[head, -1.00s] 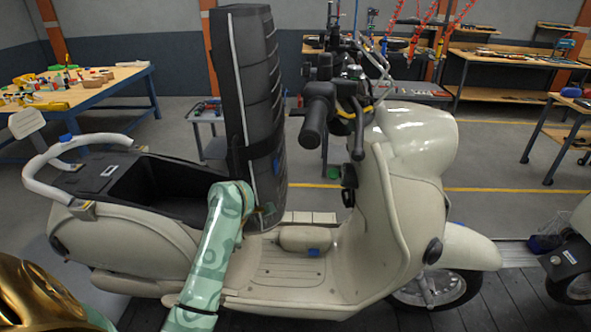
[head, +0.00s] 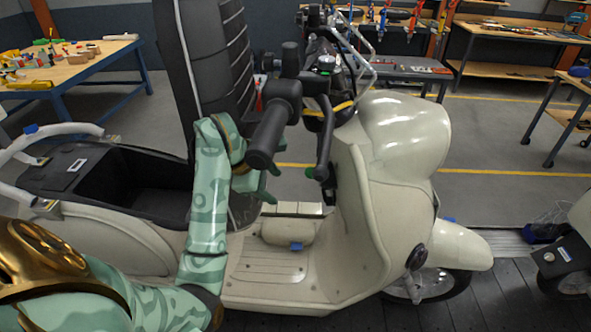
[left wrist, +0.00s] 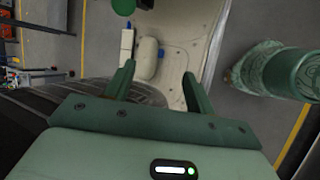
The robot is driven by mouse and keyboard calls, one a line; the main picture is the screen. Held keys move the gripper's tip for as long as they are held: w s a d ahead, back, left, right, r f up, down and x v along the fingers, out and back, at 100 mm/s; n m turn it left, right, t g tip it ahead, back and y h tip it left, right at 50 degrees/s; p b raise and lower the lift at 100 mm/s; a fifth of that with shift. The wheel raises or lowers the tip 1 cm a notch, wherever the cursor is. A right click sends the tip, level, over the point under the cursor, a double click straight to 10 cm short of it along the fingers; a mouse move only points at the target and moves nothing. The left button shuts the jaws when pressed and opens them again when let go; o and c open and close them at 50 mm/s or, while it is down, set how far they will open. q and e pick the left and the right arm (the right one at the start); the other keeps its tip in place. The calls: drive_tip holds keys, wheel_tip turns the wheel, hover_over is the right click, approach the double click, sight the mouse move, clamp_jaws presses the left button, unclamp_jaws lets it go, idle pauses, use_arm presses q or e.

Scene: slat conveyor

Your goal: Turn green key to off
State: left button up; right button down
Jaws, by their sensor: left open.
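The green key (head: 309,172) shows as a small green piece on the inner side of the scooter's front shield (head: 352,210), below the handlebar. In the left wrist view a round green piece (left wrist: 123,6), probably the same key, is cut off by the top edge. Which way the key is turned cannot be told. My left gripper (head: 273,180) is open and empty, a short way left of the key and apart from it. Its two dark green fingers (left wrist: 158,72) stand apart in the left wrist view. My right gripper is not in view.
The black handlebar grip (head: 268,135) and brake lever (head: 325,135) hang close above the gripper. A tall black ribbed column (head: 212,65) stands behind my left arm. The footboard (head: 265,275) below is open, with a cream cylinder (head: 288,233) on it.

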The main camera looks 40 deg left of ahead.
sight(309, 174)
use_arm(q)
drive_tip(key=w+d, duration=0.1)
drive_tip(key=w, duration=0.2)
drive_tip(key=w+d, duration=0.1)
drive_tip(key=w, duration=0.2)
drive_tip(key=w+d, duration=0.1)
drive_tip(key=w, duration=0.2)
drive_tip(key=shift+w+d, duration=0.2)
drive_tip(key=shift+w, duration=0.2)
drive_tip(key=shift+w+f, duration=0.15)
drive_tip(key=shift+f, duration=0.05)
drive_tip(key=shift+w+d+f, duration=0.1)
drive_tip(key=shift+w+f, duration=0.05)
drive_tip(key=shift+f, duration=0.2)
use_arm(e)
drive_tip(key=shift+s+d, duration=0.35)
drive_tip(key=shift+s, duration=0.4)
